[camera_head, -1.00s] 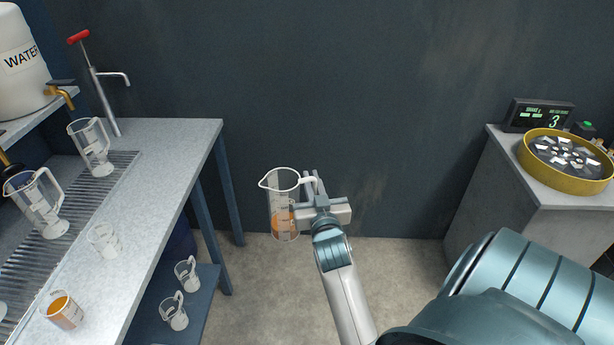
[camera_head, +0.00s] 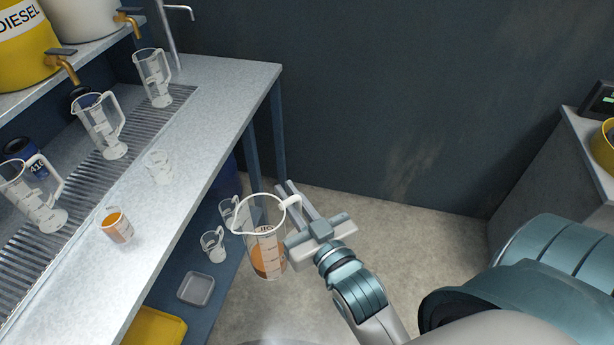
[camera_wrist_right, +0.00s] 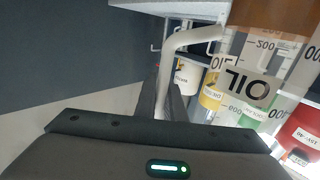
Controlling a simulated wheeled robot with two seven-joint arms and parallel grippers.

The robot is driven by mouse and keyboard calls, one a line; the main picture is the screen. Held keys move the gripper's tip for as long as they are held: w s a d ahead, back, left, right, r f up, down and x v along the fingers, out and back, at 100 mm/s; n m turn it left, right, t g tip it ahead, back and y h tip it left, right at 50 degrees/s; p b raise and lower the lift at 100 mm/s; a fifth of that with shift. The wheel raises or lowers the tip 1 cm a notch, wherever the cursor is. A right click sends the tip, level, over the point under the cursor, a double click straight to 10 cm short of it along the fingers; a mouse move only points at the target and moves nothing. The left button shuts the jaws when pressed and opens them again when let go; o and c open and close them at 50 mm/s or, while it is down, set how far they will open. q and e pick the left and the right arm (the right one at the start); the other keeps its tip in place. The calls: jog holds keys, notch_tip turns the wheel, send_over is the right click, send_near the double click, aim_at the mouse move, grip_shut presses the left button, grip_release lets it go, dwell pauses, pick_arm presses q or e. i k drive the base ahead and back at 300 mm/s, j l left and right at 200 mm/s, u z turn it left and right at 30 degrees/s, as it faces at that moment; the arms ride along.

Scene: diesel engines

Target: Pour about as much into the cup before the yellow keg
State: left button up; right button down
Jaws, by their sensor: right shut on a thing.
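My right gripper (camera_head: 300,213) is shut on the handle of a clear measuring jug (camera_head: 262,222). The jug is upright, with orange-brown liquid in its lower part, and hangs over the floor just right of the bench. In the right wrist view the held jug (camera_wrist_right: 250,90) has an OIL label. The yellow keg (camera_head: 25,50), marked DIESEL, stands on the upper left shelf. A small clear cup (camera_head: 160,168) on the bench in front of it looks empty. Another cup (camera_head: 117,227), nearer me, holds orange liquid. My left gripper is not in view.
Several clear jugs (camera_head: 101,128) stand on the ribbed drip tray (camera_head: 72,185) behind the cups. A white keg (camera_head: 85,15) is beside the yellow one. Two small cups (camera_head: 213,246) and a grey tray (camera_head: 196,289) lie on the lower shelf. A counter (camera_head: 570,165) stands at right.

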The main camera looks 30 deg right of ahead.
aim_at(156, 162)
jog(key=i+l, duration=0.15)
jog(key=l, duration=0.2)
jog(key=i+l, duration=0.1)
jog(key=l, duration=0.25)
jog(key=i+l, duration=0.15)
jog(key=l, duration=0.2)
jog(key=i+l, duration=0.15)
jog(key=l, duration=0.2)
jog(key=i+l, duration=0.15)
jog(key=l, duration=0.25)
jog(key=u, duration=1.9)
